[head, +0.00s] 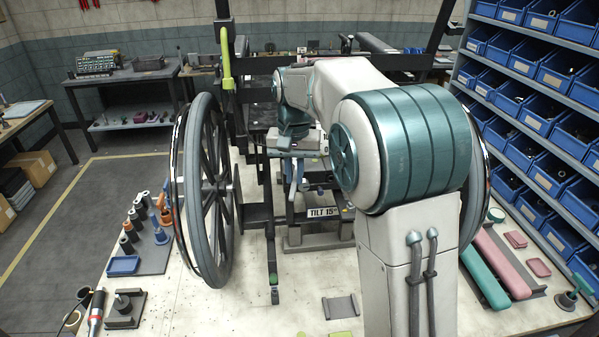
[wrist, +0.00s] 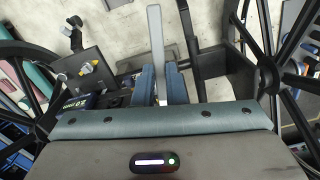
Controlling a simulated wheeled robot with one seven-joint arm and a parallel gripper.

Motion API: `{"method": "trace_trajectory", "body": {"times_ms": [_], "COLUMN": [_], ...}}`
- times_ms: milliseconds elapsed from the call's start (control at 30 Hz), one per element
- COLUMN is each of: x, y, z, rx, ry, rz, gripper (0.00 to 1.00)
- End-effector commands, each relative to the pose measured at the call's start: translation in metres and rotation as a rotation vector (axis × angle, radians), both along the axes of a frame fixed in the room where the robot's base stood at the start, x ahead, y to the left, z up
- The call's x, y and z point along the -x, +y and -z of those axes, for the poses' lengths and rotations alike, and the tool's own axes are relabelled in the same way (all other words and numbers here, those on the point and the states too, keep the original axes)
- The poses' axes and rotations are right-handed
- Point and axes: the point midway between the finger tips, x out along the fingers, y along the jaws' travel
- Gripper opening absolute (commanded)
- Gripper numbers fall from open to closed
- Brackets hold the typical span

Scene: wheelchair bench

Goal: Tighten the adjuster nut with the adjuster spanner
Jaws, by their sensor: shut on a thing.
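My gripper (wrist: 160,82) has two blue fingers shut on a flat grey bar, the adjuster spanner (wrist: 156,35). The bar extends from between the fingers toward the top of the wrist view; its gripped end is hidden. In the head view my gripper (head: 294,182) is small and partly hidden, low inside the wheelchair frame above the tilt label (head: 323,212). I cannot tell which fastener is the adjuster nut, and no contact with the spanner shows.
The wheelchair's big wheel (head: 208,190) and dark frame bars closely flank the arm. A tool rack (head: 150,250) and a blue tray (head: 123,265) are at the left of the bench. Green and pink pads (head: 485,270) lie at the right. The front middle bench is mostly clear.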

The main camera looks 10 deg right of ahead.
Motion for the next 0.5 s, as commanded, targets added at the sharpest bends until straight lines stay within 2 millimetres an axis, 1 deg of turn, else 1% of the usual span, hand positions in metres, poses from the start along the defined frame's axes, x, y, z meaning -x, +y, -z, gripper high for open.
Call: {"method": "trace_trajectory", "body": {"times_ms": [333,500], "x": [0.0,-0.004], "y": [0.002,0.012], "z": [0.0,-0.001], "rx": [-0.001,-0.001], "ry": [0.0,-0.002], "rz": [0.017,0.115], "gripper": [0.0,0.0]}}
